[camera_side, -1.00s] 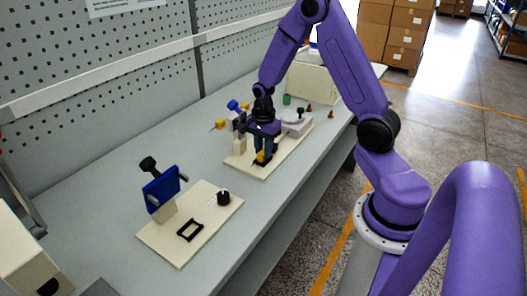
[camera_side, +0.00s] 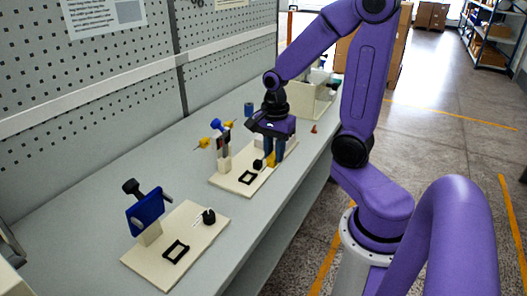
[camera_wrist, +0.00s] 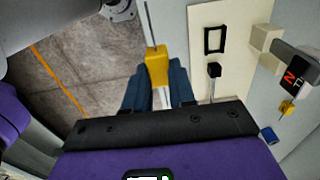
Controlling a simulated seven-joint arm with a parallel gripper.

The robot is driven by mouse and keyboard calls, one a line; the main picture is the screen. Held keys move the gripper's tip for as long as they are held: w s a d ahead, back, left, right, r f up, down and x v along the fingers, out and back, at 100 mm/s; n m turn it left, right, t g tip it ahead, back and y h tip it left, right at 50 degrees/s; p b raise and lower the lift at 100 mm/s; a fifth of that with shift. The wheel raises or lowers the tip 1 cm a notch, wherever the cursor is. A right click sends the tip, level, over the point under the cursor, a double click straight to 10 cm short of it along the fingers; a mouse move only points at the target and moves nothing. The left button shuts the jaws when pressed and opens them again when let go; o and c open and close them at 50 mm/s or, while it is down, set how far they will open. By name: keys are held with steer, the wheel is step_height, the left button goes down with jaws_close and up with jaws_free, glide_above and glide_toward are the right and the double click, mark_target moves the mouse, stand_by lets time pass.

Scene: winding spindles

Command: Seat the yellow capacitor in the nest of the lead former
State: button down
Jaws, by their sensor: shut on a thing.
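In the wrist view the yellow capacitor (camera_wrist: 157,66) sits between the blue fingers, with thin leads running out at both ends. It appears clear of the board, beside it in that view. On the board are a black square frame (camera_side: 247,177) and a small black block (camera_side: 258,164), also seen in the wrist view as a frame (camera_wrist: 214,40) and block (camera_wrist: 213,70). I cannot tell which part is the nest.
A nearer board holds a blue plate with a black handle (camera_side: 146,211), another black frame (camera_side: 176,251) and a black round part (camera_side: 208,216). The bench between the boards is clear.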

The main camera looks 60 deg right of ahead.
step_height(320, 180, up, 6)
steer(key=s, duration=0.3)
glide_above(178, 252)
step_height(178, 252, down, 9)
steer(key=shift+f, duration=4.3)
steer(key=shift+f, duration=0.1)
